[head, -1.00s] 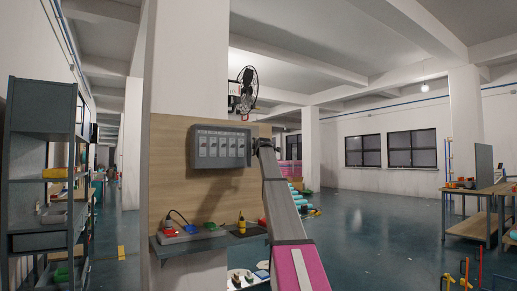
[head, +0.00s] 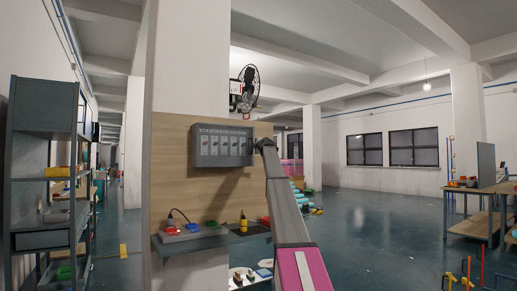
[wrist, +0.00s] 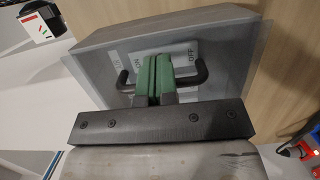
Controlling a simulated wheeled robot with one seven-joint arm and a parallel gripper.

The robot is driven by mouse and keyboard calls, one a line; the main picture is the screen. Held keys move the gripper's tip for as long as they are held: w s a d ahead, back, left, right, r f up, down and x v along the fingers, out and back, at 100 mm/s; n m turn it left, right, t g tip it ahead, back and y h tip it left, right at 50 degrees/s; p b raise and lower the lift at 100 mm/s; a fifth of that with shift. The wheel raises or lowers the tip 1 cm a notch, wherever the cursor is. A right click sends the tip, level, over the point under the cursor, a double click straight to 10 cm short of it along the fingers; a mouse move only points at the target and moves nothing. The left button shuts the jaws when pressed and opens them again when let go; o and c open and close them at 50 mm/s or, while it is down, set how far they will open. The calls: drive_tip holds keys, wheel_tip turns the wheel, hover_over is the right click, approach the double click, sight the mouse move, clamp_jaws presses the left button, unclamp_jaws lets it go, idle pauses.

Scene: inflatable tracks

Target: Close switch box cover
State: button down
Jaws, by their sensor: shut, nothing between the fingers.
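The grey switch box (head: 222,162) is mounted on a wooden board on a pillar, with a row of white-labelled switches. In the wrist view, a see-through cover (wrist: 235,60) lies over the front of the box (wrist: 110,45), with ON and OFF labels behind it. Its dark handle (wrist: 190,78) shows on both sides of my green fingertips. My gripper (wrist: 160,78) is shut and empty, with its fingers against or just in front of the handle; contact is unclear. In the head view my gripper (head: 256,146) is at the box's right side. Whether the cover is fully flush is unclear.
A shelf (head: 190,241) below the box holds a power strip, coloured blocks and a yellow-and-black item (head: 243,222). A shelving rack (head: 45,150) stands at left, a workbench (head: 475,190) at right. The floor between pillar and workbench is mostly open.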

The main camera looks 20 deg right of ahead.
drive_tip(key=shift+w+a+n+y, duration=0.1)
drive_tip(key=shift+w+n+y, duration=0.2)
drive_tip(key=shift+w, duration=0.45)
